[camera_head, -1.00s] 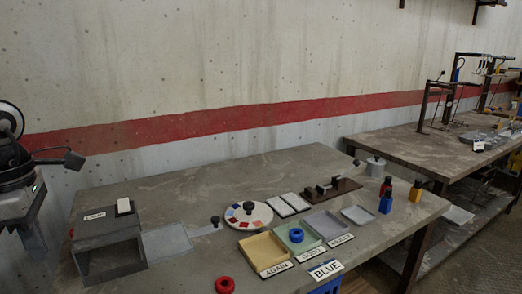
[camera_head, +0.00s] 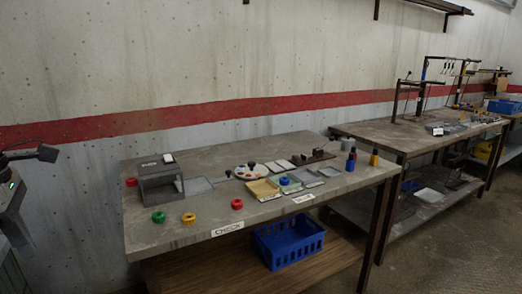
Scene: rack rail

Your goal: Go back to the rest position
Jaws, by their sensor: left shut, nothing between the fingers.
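My left gripper (camera_head: 46,153) shows at the far left edge as a dark, shut jaw with nothing in it. It is held in front of the bare wall, to the left of the near workbench and apart from it. My dark left arm, with a small green light, shows below it and is cut off by the picture's edge. My right gripper is out of view.
The near workbench (camera_head: 215,232) carries a grey box (camera_head: 160,185), red, green and yellow rings, a round palette (camera_head: 250,172), small trays and bottles. A blue crate (camera_head: 288,245) sits on its lower shelf. A second bench (camera_head: 385,136) stands right. Floor at lower right is clear.

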